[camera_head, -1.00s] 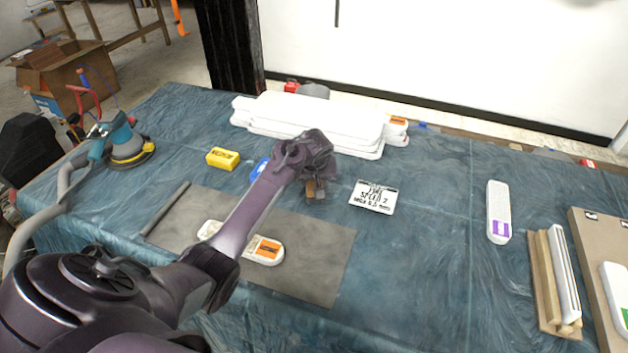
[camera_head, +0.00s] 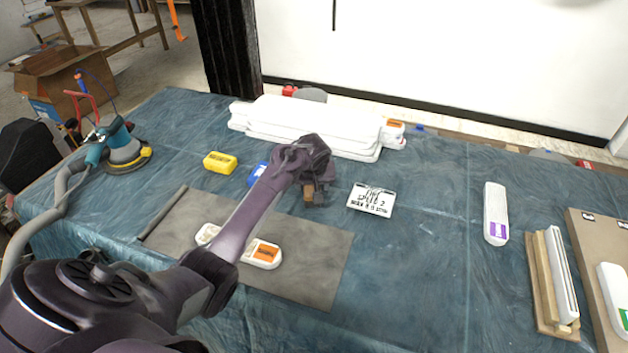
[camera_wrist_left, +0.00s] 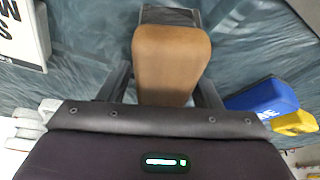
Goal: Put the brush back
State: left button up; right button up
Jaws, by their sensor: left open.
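A brown wooden block (camera_head: 308,193), which looks like the brush's handle, shows just under my left gripper (camera_head: 318,188) in the head view. In the left wrist view the brown block (camera_wrist_left: 172,62) stands between the two dark fingers of my left gripper (camera_wrist_left: 165,85). The fingers are open, one on each side of it, and I cannot tell whether either touches it. A grey part shows at the block's far end. The bristles are not clearly visible. My right gripper is not in view.
A white lettered sign (camera_head: 371,199) lies right of my gripper. A blue block (camera_head: 257,174) and a yellow block (camera_head: 220,162) lie to its left. Stacked white slabs (camera_head: 310,122) lie behind. A grey mat (camera_head: 310,265) with a white orange-labelled piece (camera_head: 262,254) is in front.

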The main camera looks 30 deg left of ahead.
pick_arm(q)
jog(key=shift+s+a+r, duration=0.15)
jog(key=shift+s, duration=0.15)
jog(key=v, duration=1.1)
jog(key=shift+w, duration=0.25)
jog(key=shift+s+r, duration=0.15)
jog(key=shift+r, duration=0.35)
jog(key=shift+f, duration=0.1)
